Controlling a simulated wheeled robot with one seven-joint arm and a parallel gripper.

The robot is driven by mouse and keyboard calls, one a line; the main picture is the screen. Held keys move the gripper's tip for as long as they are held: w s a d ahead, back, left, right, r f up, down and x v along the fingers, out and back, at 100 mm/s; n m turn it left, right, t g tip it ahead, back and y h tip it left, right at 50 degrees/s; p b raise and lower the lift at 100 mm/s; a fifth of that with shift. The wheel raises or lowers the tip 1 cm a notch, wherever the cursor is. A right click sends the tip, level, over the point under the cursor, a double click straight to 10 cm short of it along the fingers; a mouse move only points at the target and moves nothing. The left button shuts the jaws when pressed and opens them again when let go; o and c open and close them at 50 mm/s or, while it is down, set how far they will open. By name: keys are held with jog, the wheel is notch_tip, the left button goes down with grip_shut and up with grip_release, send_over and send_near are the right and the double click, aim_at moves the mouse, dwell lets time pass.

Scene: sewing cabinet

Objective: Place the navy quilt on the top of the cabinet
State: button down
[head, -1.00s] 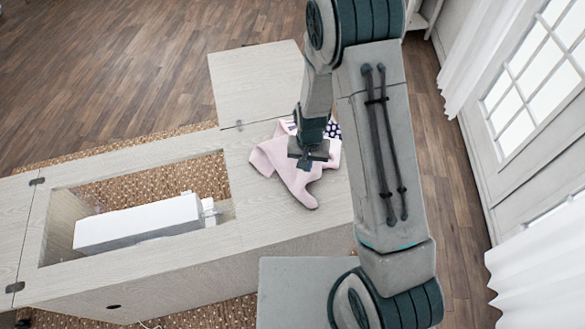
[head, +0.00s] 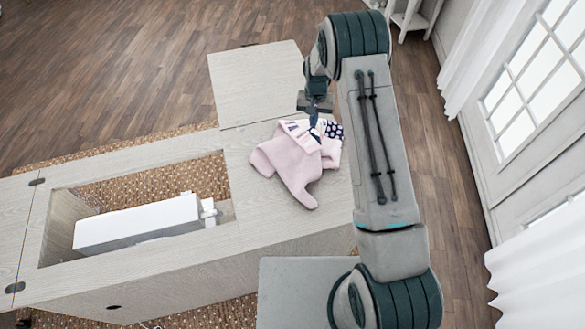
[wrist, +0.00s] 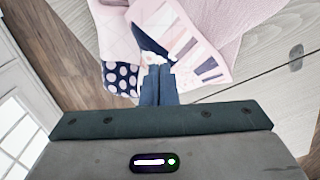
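The quilt (head: 293,172) lies rumpled on the pale cabinet top (head: 245,205), right of the opening. Its visible cloth is mostly pink, with a navy polka-dot patch and navy strips at its far edge. One pink fold reaches toward the cabinet's front. My gripper (head: 314,124) is over the quilt's far edge, pointing down. In the wrist view, the fingers of my gripper (wrist: 158,72) are together, with the quilt (wrist: 112,42) right beyond the tips. I cannot tell whether any cloth is pinched between them.
A white sewing machine (head: 140,222) lies in the cabinet opening at the left. A raised or fold-out leaf (head: 255,85) extends at the back. A grey flat surface (head: 300,285) is in front of the cabinet. Windows and white curtains (head: 540,265) are at the right.

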jog(key=shift+w+f, duration=0.2)
jog(key=shift+f, duration=1.2)
notch_tip(320, 180, down, 6)
jog(key=b, duration=0.5)
jog(key=shift+r, duration=0.25)
notch_tip(320, 180, up, 10)
jog(key=p, duration=0.4)
jog(key=shift+f, duration=0.15)
